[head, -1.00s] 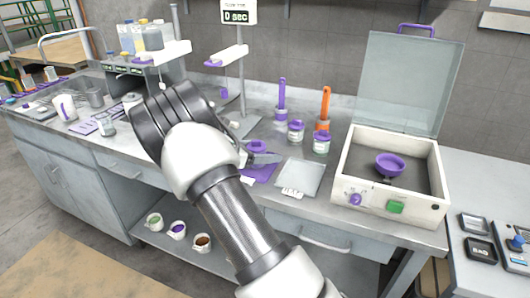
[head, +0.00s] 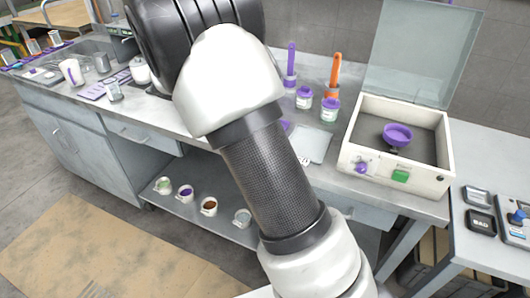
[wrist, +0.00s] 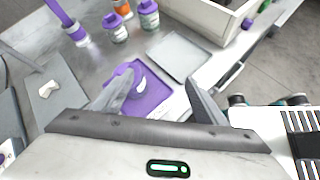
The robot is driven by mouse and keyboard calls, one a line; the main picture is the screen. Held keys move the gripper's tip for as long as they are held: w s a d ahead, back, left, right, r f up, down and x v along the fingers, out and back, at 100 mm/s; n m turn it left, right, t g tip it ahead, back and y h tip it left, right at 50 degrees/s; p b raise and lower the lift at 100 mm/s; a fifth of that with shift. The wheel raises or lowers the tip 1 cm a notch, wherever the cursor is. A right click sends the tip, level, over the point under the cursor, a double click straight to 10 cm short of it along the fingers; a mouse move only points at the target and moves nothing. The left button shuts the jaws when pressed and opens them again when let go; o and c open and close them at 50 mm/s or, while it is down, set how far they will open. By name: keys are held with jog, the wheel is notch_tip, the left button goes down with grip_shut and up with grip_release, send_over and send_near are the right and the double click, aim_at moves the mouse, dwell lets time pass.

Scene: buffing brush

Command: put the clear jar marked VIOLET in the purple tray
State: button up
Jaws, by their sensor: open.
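Two clear jars with purple lids stand upright on the bench: one pale (head: 304,100), one with greenish contents (head: 329,113). They also show in the wrist view as the pale jar (wrist: 117,33) and the greenish jar (wrist: 150,20). Their labels are too small to read, so I cannot tell which says VIOLET. The purple tray (wrist: 150,103) lies in front of them with a small whitish shape over it that I cannot identify. My gripper (wrist: 158,80) is open above the tray, its fingers apart. My arm hides the gripper and most of the tray in the head view.
A grey square plate (wrist: 180,56) lies beside the tray. A purple-handled brush (head: 291,67) and an orange-handled one (head: 334,73) stand behind. An open-lidded box (head: 390,182) with a purple bowl (head: 397,135) is at right. Several cups sit on the lower shelf.

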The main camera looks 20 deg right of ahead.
jog(key=s+a+r+m+t+y, duration=0.1)
jog(key=s+a+r+m+y, duration=0.1)
jog(key=s+m, duration=0.3)
jog(key=s+a+r+m+t+y, duration=0.1)
jog(key=s+r+m+y, duration=0.3)
jog(key=s, duration=0.9)
jog(key=s+a+r+m+t+y, duration=0.2)
jog(key=s+a+r+m+y, duration=0.1)
jog(key=s+m, duration=0.4)
jog(key=s+a+y, duration=0.1)
jog(key=s, duration=0.2)
jog(key=shift+r, duration=0.35)
notch_tip(320, 180, up, 13)
jog(key=p, duration=1.2)
jog(key=shift+p, duration=0.35)
jog(key=shift+f, duration=0.1)
